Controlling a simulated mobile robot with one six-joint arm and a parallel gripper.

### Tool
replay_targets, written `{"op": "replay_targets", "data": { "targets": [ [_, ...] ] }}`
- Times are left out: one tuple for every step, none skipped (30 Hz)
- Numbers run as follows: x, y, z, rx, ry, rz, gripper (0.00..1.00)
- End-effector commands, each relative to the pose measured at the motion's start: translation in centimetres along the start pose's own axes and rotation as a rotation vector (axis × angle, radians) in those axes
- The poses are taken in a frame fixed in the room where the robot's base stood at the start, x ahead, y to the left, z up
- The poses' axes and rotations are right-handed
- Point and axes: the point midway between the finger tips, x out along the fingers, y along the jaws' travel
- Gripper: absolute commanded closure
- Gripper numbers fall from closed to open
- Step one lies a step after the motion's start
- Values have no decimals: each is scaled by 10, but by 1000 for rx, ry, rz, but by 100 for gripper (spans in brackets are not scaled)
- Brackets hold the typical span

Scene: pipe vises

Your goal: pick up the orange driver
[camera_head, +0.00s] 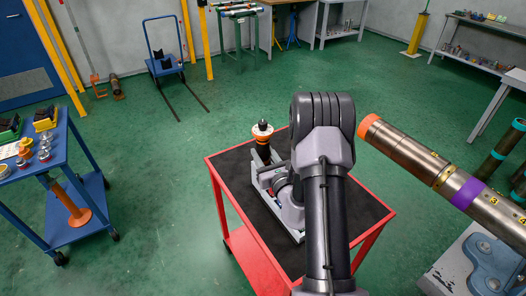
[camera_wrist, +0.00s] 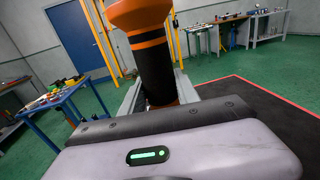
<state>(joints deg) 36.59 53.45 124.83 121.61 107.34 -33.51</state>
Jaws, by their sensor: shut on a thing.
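The orange driver (camera_head: 262,132) has an orange collar, a dark tip on top and a black body with an orange band. It stands upright at the far left part of the red cart's black top (camera_head: 234,168). My gripper (camera_head: 266,164) reaches low across the cart, its grey fingers shut on the driver's black body. In the wrist view the driver (camera_wrist: 155,65) rises large between the two fingers, and its upper end is cut off by the frame. Its lower end is hidden by my gripper, so I cannot tell whether it touches the cart.
A large steel pipe (camera_head: 408,153) with an orange end and purple band juts in at right, near my arm. A blue cart (camera_head: 62,150) with small parts stands at left. A blue hand truck (camera_head: 163,62) stands behind. Green floor between them is clear.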

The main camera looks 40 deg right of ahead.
Motion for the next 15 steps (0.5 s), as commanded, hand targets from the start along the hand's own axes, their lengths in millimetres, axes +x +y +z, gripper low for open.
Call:
{"op": "replay_targets", "data": {
  "targets": [
    [0,0,0,0,-1,0,100],
    [0,0,0,0,0,0,100],
    [0,0,0,0,0,0,100],
    [0,0,0,0,0,0,100],
    [0,0,0,0,0,0,100],
    [0,0,2,0,0,0,100],
    [0,0,3,0,-1,0,100],
    [0,0,6,-1,-1,0,100],
    [0,0,10,-1,-2,0,100],
    [0,0,14,-1,-2,0,100],
    [0,0,19,-1,-2,1,100],
    [0,0,27,-1,-2,1,100],
    [0,0,34,-1,-3,1,100],
    [0,0,41,-1,-4,0,100],
    [1,0,51,-3,-4,0,100]
  ]
}}
